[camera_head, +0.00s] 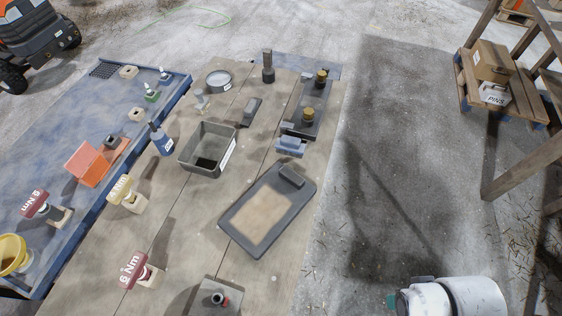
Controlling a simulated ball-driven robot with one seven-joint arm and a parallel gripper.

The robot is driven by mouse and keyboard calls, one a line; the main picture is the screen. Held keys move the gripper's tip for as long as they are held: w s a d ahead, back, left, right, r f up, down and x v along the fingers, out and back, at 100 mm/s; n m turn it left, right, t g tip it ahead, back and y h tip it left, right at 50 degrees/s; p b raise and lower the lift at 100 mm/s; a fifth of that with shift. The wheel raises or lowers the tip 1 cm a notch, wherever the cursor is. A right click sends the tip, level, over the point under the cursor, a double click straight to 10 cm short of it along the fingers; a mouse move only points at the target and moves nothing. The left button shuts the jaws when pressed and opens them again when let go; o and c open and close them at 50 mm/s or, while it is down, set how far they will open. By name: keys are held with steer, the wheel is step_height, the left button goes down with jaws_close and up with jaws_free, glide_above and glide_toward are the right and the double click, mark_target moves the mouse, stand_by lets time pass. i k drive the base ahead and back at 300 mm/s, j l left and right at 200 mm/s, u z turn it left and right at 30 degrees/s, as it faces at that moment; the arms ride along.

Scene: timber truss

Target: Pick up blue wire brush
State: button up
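A small blue block-shaped object (291,146) lies on the wooden table (180,240) near its right edge, just above the grey clipboard-like tray. It looks like the blue wire brush, but its bristles cannot be made out. It lies apart from my arm. A white rounded part of my arm (460,297) shows at the bottom right, over the floor right of the table. My gripper's fingers are not visible.
Close to the blue object are a dark tray with brass knobs (307,108), a grey open bin (190,150) and the clipboard-like tray (296,207). A blue bench (60,130) stands left. Bare floor (375,180) lies right; a wooden rack (512,172) stands beyond it.

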mark_target(293, 146)
steer(key=i+l+u, duration=0.1)
steer(key=u, duration=0.3)
steer(key=l+u, duration=0.35)
steer(key=i+l+u, duration=0.1)
steer(key=u, duration=0.3)
steer(key=l+u, duration=0.2)
steer(key=l, duration=0.75)
steer(key=l+u, duration=0.2)
steer(key=l, duration=0.8)
steer(key=l+u, duration=0.2)
steer(key=l, duration=0.75)
steer(key=k, duration=0.05)
